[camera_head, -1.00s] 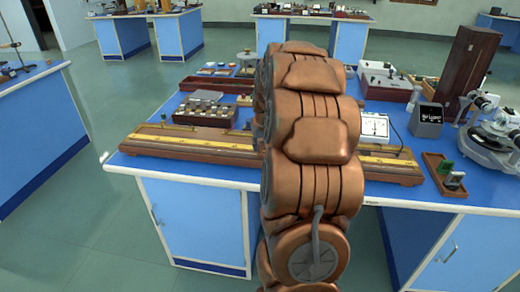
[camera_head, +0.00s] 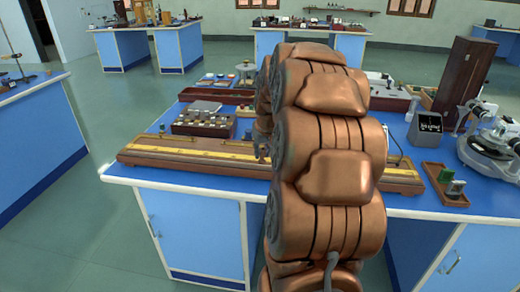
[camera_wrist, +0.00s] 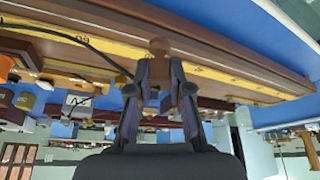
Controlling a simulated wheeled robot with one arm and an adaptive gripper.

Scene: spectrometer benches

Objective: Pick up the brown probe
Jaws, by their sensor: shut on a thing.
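The brown probe (camera_wrist: 159,47) shows in the wrist view as a rounded brown knob with a narrower part between the fingers. My gripper (camera_wrist: 160,74) is shut on it. Its dark fingers stand on either side of the probe, with the knob showing past their tips. The probe appears in front of the long wooden board with a yellow scale (camera_wrist: 225,75); I cannot tell whether it touches the board. A dark cable (camera_wrist: 75,38) curves toward the left finger. In the head view, my arm hides the gripper and the probe.
The wooden scale board (camera_head: 185,152) lies along the front of the blue bench (camera_head: 222,183). A box with several knobs (camera_head: 203,122) stands behind it. Floor is clear at left.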

